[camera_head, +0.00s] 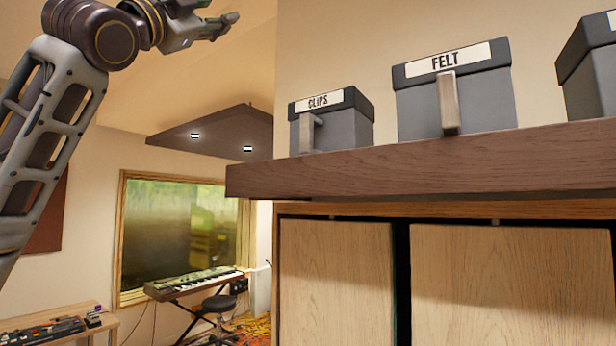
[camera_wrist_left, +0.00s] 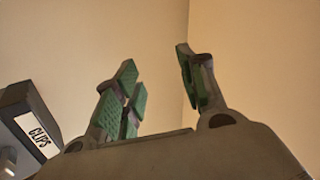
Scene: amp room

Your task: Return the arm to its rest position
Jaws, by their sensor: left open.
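My left arm comes in from the left in the head view and reaches up to the top edge. Its gripper (camera_head: 215,27) is raised in the air, above and to the left of the shelf. In the left wrist view the left gripper (camera_wrist_left: 160,85) has its green-padded fingers spread apart, with nothing between them and plain wall behind. My right gripper is in neither view.
A brown shelf (camera_head: 420,170) holds grey boxes labelled CLIPS (camera_head: 349,125) and FELT (camera_head: 489,98), plus a third cut off at right. Wooden cabinet doors (camera_head: 335,280) are below. A ceiling panel (camera_head: 215,132) hangs left of the shelf. A keyboard (camera_head: 195,284) stands by the window.

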